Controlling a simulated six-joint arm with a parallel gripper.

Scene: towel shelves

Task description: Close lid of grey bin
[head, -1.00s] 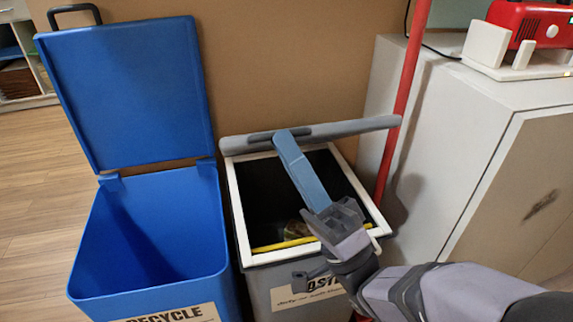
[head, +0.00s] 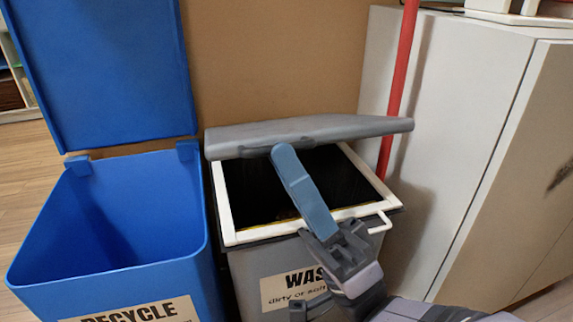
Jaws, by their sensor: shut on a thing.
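The grey bin (head: 250,275) stands in the middle of the head view, with a white rim (head: 228,205) and a label reading "WAS..." on its front. Its grey lid (head: 350,127) is tilted over the back of the opening, which is still largely uncovered and dark inside. My gripper (head: 284,152) reaches up from the lower right across the opening. Its long blue fingers lie together, with their tips at the lid's front edge near the handle. The lid's edge partly hides behind the tips, and I cannot see exactly how they grip it.
A blue recycle bin (head: 195,235) with its lid (head: 105,70) raised stands close on the left. A red pole (head: 402,70) leans behind the grey bin on the right. A white cabinet (head: 455,130) stands at the right. A brown wall is behind.

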